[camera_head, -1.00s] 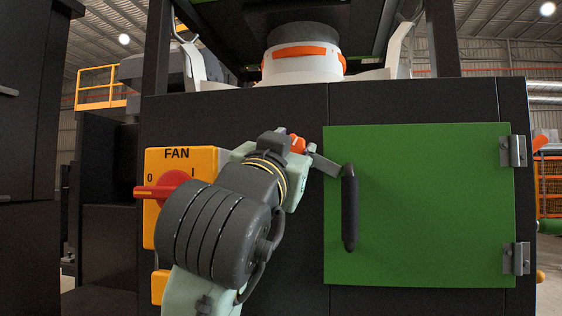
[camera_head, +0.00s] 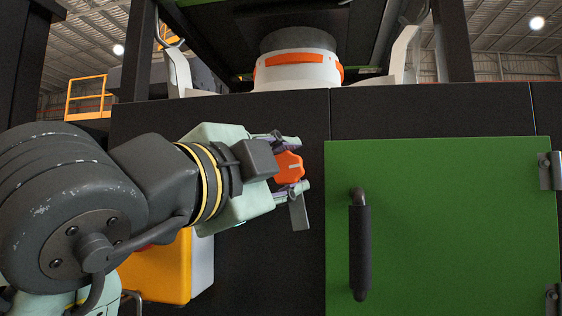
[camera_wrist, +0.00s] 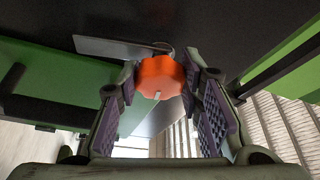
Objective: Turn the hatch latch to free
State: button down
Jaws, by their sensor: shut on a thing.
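The hatch latch has an orange knob (camera_head: 288,167) and a flat grey metal bar (camera_head: 299,212). The bar points down, just left of the green hatch door (camera_head: 450,230), and does not overlap it. My gripper (camera_head: 294,165) reaches in from the left and is shut on the orange knob, one finger above and one below. In the wrist view the knob (camera_wrist: 160,77) sits between the two padded fingers (camera_wrist: 166,80), and a grey bar (camera_wrist: 115,47) extends to the left from it. The door looks closed, with a black upright handle (camera_head: 360,250).
A yellow fan switch box (camera_head: 155,270) is at the lower left, mostly hidden behind my arm. Grey hinges (camera_head: 550,171) are on the door's right edge. The dark machine front surrounds the latch. A white and orange drum (camera_head: 298,72) is above.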

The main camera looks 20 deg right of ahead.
jog(key=shift+m+g+p, duration=0.3)
jog(key=shift+m+p, duration=0.1)
jog(key=shift+m, duration=0.6)
jog(key=c, duration=1.1)
grip_release()
jog(key=shift+s, duration=0.1)
jog(key=r+v, duration=0.1)
jog(key=v, duration=1)
jog(key=shift+s+a+f, duration=0.3)
jog(key=shift+a+f, duration=0.1)
